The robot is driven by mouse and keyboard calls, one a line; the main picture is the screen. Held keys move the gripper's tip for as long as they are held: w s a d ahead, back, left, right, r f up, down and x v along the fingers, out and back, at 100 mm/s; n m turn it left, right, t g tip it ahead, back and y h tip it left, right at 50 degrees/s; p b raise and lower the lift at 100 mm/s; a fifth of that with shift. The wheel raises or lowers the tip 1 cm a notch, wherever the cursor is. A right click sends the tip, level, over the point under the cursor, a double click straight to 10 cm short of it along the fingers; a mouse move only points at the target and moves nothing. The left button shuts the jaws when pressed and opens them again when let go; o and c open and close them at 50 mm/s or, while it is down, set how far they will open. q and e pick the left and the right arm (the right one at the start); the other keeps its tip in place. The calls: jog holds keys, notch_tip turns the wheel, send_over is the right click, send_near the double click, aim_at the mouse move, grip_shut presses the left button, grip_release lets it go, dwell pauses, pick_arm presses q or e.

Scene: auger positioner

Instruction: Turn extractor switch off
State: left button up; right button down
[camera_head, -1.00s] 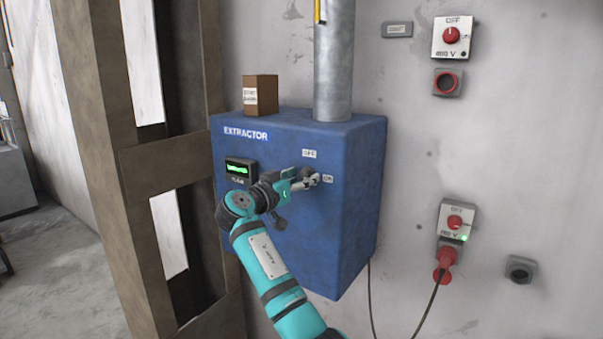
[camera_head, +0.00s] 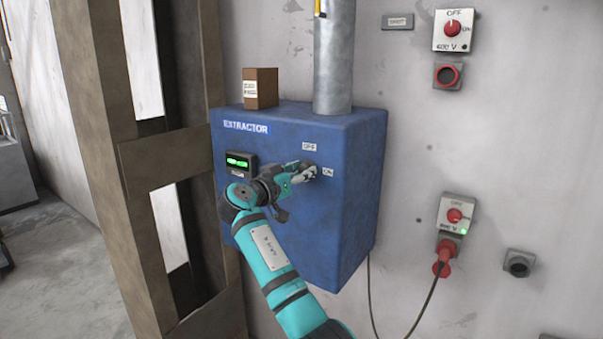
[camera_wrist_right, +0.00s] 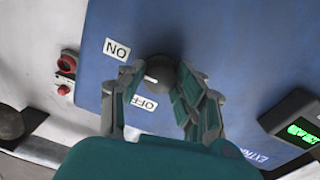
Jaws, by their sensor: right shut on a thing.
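The blue extractor box (camera_head: 345,220) hangs on the wall. Its front has a dark round knob, best seen in the right wrist view (camera_wrist_right: 165,70), with a white pointer mark. The mark points between the ON label (camera_wrist_right: 117,49) and the partly hidden OFF label (camera_wrist_right: 145,102). In the head view the OFF label (camera_head: 309,147) is above the knob and the ON label (camera_head: 328,171) to its right. My right gripper (camera_head: 308,172) is shut on the knob, one finger on each side, largely hiding it in the head view. My left gripper is not in view.
A green-lit display (camera_head: 240,163) sits left of the knob. A brown box (camera_head: 261,88) and a metal pipe (camera_head: 334,60) stand on top of the extractor. Switch boxes (camera_head: 454,30) and a plugged red connector (camera_head: 444,258) are on the wall to the right. A brown steel column (camera_head: 110,150) stands left.

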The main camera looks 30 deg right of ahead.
jog(key=n+p, duration=0.1)
jog(key=n, duration=1.2)
jog(key=shift+r, duration=0.2)
jog(key=n+p, duration=0.2)
jog(key=n, duration=0.1)
jog(key=shift+f+n+t+p, duration=0.1)
jog(key=shift+n+t+p, duration=0.3)
jog(key=shift+n+p, duration=0.5)
jog(key=shift+n, duration=0.3)
jog(key=c, duration=0.9)
grip_release()
jog(key=shift+f, duration=0.1)
jog(key=shift+c, duration=0.2)
